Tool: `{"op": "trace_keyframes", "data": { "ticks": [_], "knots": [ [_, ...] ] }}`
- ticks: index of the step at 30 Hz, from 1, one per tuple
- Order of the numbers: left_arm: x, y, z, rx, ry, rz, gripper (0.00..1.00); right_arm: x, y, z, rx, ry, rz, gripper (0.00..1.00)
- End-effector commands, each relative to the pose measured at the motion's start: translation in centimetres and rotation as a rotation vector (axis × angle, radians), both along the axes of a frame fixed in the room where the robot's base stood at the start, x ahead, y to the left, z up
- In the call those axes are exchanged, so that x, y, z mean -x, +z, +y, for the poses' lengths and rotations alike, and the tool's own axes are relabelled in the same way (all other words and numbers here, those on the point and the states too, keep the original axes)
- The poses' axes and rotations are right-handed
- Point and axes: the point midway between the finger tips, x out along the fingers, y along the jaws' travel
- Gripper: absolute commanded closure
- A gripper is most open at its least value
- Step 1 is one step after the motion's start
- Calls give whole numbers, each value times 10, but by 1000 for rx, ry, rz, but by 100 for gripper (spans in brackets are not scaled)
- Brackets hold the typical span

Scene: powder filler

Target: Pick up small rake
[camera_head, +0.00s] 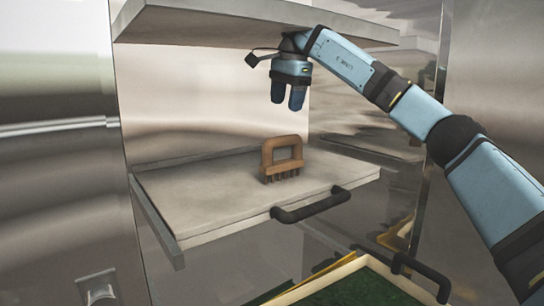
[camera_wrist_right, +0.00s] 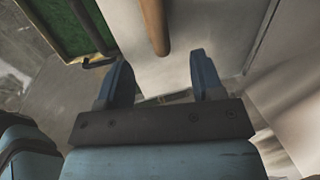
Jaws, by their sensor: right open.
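The small rake (camera_head: 282,158) stands upright on a pale pull-out shelf (camera_head: 215,190), with its brown loop handle up and its dark tines down. My right gripper (camera_head: 287,106) hangs above the rake in the head view, pointing down, open and empty, clear of the handle. In the right wrist view the two blue fingers (camera_wrist_right: 163,78) are apart, and the rake's brown handle (camera_wrist_right: 155,25) shows beyond them, near the top edge. My left gripper is in neither view.
A grey upper shelf (camera_head: 215,22) overhangs the pull-out shelf, close above my right gripper. A black handle (camera_head: 312,205) sits on the pull-out shelf's front edge. Below is a tray with a green inside (camera_head: 350,289) and its own black handle. Steel panels stand left and right.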

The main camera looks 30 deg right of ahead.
Motion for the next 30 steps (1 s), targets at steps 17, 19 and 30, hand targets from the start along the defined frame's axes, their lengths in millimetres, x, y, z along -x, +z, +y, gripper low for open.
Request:
{"op": "trace_keyframes", "data": {
  "ticks": [17, 19, 30],
  "knots": [
    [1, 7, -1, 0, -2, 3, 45, -16, -80, 1, 1, 0, 3, 39],
    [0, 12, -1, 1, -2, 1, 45, -17, -87, 1, 1, 0, 3, 39],
    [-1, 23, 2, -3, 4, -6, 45, -26, -128, 2, 0, 0, 1, 39]
  ]
}}
